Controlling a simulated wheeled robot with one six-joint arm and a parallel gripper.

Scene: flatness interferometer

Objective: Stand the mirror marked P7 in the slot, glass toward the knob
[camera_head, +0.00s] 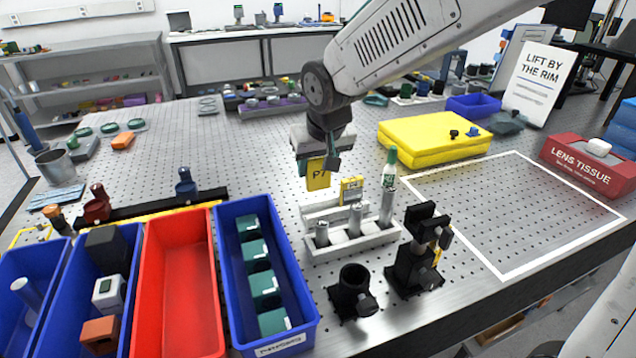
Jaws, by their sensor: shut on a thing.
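My gripper (324,158) is shut on the mirror marked P7 (318,174), whose yellow face with dark lettering points at the camera. It holds the mirror in the air, above and behind the grey rack (322,252). The mirror's glass side cannot be made out. The rack stands on the perforated table and holds several metal cylinders. A second, smaller yellow tag (352,187) shows at the rack's back; its lettering is too small to read. Black mounts with knobs stand in front (354,291) and to the right (414,262) of the rack. The slot itself is not clearly visible.
A blue bin (309,318) with several teal blocks and a red bin (178,290) are at left. A yellow case (434,138) lies behind right. The white-outlined area (515,215) is clear.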

